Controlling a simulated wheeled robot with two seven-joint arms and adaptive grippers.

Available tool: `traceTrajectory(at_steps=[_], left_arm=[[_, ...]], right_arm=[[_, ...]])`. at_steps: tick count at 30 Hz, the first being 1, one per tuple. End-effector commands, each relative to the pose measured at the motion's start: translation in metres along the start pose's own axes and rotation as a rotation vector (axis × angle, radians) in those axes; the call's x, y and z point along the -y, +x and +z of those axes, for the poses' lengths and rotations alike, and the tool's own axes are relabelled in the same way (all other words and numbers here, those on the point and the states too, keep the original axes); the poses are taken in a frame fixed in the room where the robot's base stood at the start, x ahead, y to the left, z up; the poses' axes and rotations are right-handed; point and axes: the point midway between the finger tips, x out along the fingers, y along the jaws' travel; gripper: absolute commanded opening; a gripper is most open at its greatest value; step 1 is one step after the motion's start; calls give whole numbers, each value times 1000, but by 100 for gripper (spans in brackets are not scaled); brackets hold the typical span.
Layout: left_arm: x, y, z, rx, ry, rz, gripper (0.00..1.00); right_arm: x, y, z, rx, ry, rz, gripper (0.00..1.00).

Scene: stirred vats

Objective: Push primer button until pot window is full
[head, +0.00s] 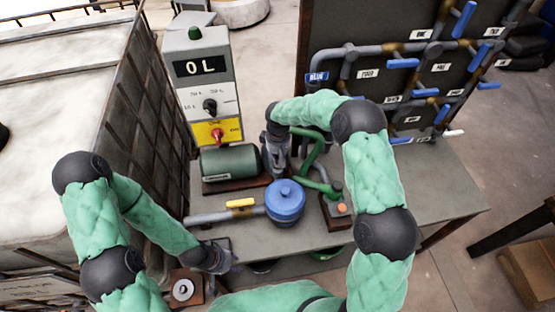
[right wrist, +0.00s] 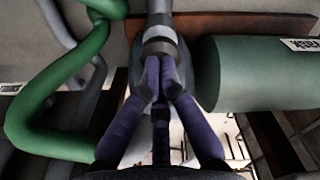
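The blue lidded pot (head: 285,203) stands on the grey bench; no window on it shows from above. My right gripper (head: 277,160) is behind the pot, beside the green motor (head: 230,163). In the right wrist view its purple fingers (right wrist: 159,72) are together, with a grey round fitting (right wrist: 160,46) just beyond the tips; contact is unclear. My left gripper (head: 224,262) is low at the bench's front left, its fingers too small to read.
A control panel (head: 207,90) reading "OL" stands behind the motor. Green pipes (head: 314,165) run right of my right gripper. A caged white tank (head: 60,120) fills the left. A board with blue-handled valves (head: 400,64) stands at the back right. The bench's right end (head: 445,190) is clear.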

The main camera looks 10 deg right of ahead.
Motion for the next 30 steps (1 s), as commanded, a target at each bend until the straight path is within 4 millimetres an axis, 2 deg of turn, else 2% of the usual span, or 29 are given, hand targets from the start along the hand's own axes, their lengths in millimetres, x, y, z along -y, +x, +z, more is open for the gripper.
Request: traceTrajectory(at_steps=[1,5,24,30], left_arm=[[1,2,0,0,0,0,40],[0,0,0,0,0,0,40],[-6,-18,1,0,0,0,40],[-6,-18,1,0,0,0,40]], right_arm=[[1,5,1,3,0,-1,0],[1,2,1,3,0,-1,0],[1,-33,0,2,-1,-1,0],[1,-34,0,2,-1,-1,0]])
